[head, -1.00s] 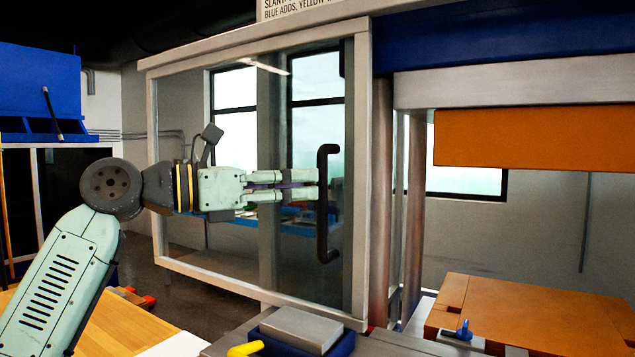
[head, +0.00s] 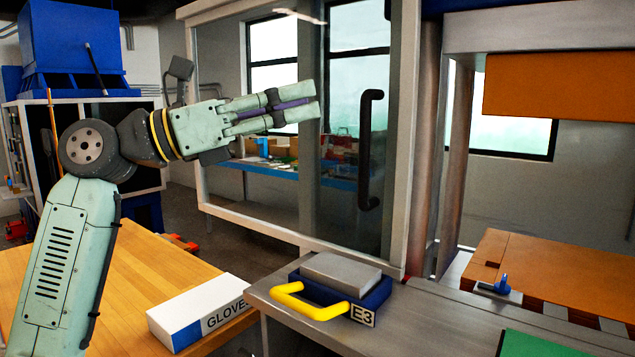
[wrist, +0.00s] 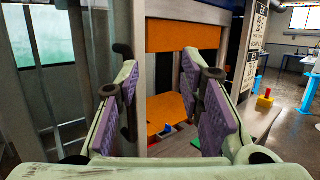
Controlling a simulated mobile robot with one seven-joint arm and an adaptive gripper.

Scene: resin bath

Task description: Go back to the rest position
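My gripper (head: 306,101) is at the left in the head view, in front of the framed glass door (head: 235,185), with its fingers pointing right and slightly up. The black door handle (head: 370,150) stands a short gap to the right of the fingertips and is apart from them. In the wrist view my gripper (wrist: 160,68) has its two purple-padded fingers spread, with nothing between them. The black handle (wrist: 128,120) shows there partly behind the left finger.
A blue block with a yellow handle (head: 312,304), labelled E3, sits on the grey bench (head: 440,315). A gloves box (head: 202,312) lies on the wooden table (head: 140,275). An orange slab (head: 555,285) with a small blue clamp is at the right, below an orange block (head: 545,88).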

